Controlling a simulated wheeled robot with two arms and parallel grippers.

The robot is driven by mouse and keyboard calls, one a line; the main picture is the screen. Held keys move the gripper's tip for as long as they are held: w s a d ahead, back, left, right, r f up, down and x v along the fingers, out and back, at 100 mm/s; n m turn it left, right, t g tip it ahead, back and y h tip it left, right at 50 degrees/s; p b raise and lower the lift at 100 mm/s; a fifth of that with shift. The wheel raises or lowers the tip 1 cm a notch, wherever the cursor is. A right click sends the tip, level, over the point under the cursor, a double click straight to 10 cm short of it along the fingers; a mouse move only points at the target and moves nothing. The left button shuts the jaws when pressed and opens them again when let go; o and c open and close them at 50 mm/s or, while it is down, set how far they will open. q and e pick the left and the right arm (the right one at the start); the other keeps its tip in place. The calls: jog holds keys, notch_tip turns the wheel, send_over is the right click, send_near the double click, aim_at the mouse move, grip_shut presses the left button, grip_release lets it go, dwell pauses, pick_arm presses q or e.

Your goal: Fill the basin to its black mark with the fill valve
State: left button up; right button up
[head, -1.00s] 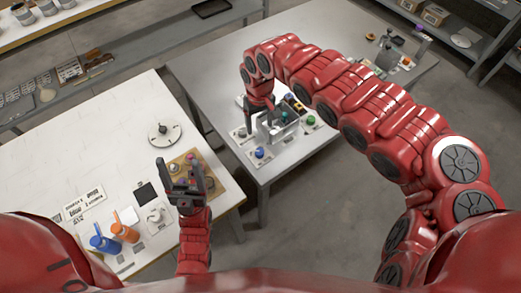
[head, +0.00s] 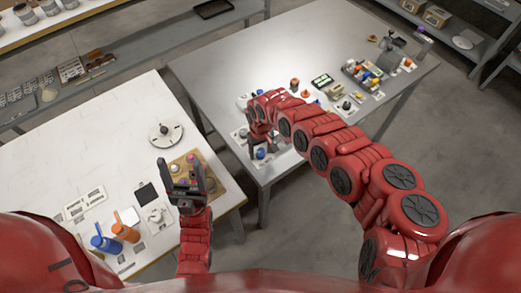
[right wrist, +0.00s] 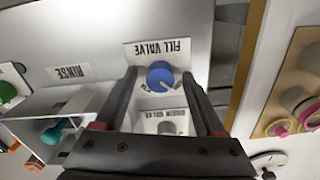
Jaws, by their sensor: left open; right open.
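The fill valve is a blue knob (right wrist: 160,75) with a white pointer line, on a plate labelled FILL VALVE. The knob also shows in the head view (head: 261,154), at the near corner of the grey table. My right gripper (right wrist: 160,82) is open, with its fingers on either side of the knob; I cannot tell whether they touch it. What seems to be the basin, a pale-rimmed box (right wrist: 38,112), is at the left in the right wrist view. Its black mark and water level are not visible. My left gripper (head: 180,168) is open and empty above the white table.
A RINSE label (right wrist: 70,72) and a teal knob (right wrist: 52,136) lie left of the fill valve. A grey knob (right wrist: 166,128) sits between my right fingers' bases. A wooden board with knobs (head: 184,162) is under my left gripper. The grey table's middle (head: 235,70) is clear.

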grip_shut()
jog(key=shift+a+r+m+p, duration=0.15)
jog(key=shift+m+p, duration=0.25)
jog(key=shift+m, duration=0.5)
jog(key=shift+m+p, duration=0.35)
jog(key=shift+m, duration=0.55)
jog(key=shift+w, duration=0.1)
grip_release()
